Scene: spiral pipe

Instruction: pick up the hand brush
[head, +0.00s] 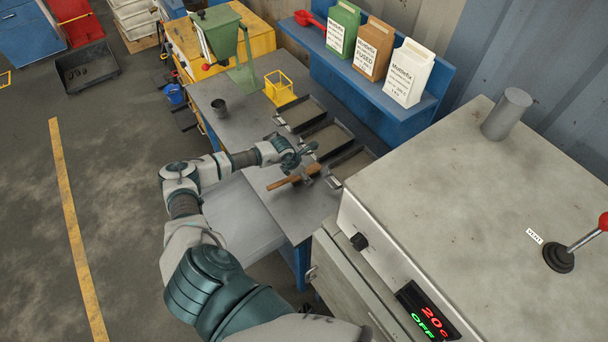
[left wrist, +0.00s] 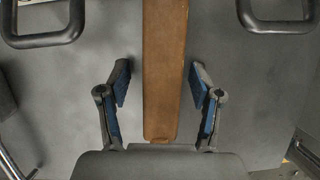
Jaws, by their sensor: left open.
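The hand brush (head: 288,179) lies on the grey workbench (head: 240,122), and its brown wooden handle shows in the head view. In the left wrist view the handle (left wrist: 164,75) runs upright through the middle of the picture. My left gripper (head: 308,164) is over the brush and hides part of it. In the left wrist view my left gripper (left wrist: 160,80) is open, with one finger on each side of the handle and a visible gap on both sides. The bristles cannot be made out. My right gripper is not in view.
Several metal trays with handles, one of them here (head: 325,140), sit behind the brush. A large grey oven-like machine (head: 450,190) stands close on the right. The bench left of my gripper is mostly clear.

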